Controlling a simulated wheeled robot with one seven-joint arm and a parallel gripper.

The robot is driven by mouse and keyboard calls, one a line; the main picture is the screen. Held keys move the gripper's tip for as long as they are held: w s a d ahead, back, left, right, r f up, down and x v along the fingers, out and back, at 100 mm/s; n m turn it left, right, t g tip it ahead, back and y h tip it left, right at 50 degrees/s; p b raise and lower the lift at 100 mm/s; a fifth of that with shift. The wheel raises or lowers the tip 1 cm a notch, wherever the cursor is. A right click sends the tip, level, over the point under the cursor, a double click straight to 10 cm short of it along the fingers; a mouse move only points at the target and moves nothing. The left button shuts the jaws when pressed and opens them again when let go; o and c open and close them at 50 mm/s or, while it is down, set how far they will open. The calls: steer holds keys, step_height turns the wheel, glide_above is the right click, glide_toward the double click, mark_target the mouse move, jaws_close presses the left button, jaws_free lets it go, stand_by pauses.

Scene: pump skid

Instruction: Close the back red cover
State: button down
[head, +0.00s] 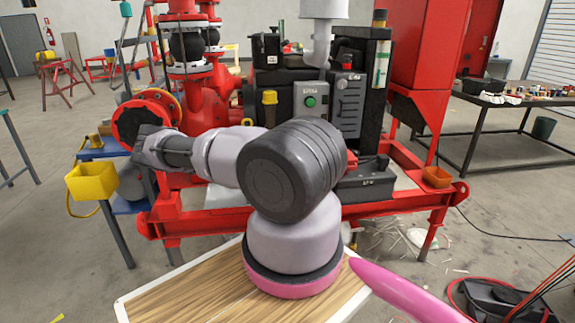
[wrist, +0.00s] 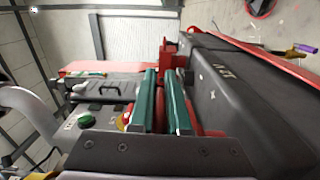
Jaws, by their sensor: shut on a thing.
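My gripper (wrist: 163,98) shows in the wrist view as two green-faced fingers close together, with a narrow gap between them. An upright red piece (wrist: 168,55) stands at the fingertips and runs into the gap. It appears to be part of the red cover, and the fingers are shut on it. How far the cover is open I cannot tell. In the head view my own arm crosses the middle, and my gripper and the held piece cannot be made out behind it.
The panel's green button (head: 310,101) faces the head camera; a green button (wrist: 86,120) also shows in the wrist view. A dark housing (wrist: 232,85) lies close right of the fingers. Red pump pipework (head: 205,95) stands left, and a red cabinet (head: 430,45) right.

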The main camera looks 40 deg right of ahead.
steer(key=shift+w+f, duration=0.15)
steer(key=shift+f, duration=0.45)
steer(key=c, duration=0.9)
jaws_free()
steer(key=v, duration=1)
steer(key=shift+a, duration=0.4)
steer(key=shift+w+f, duration=0.1)
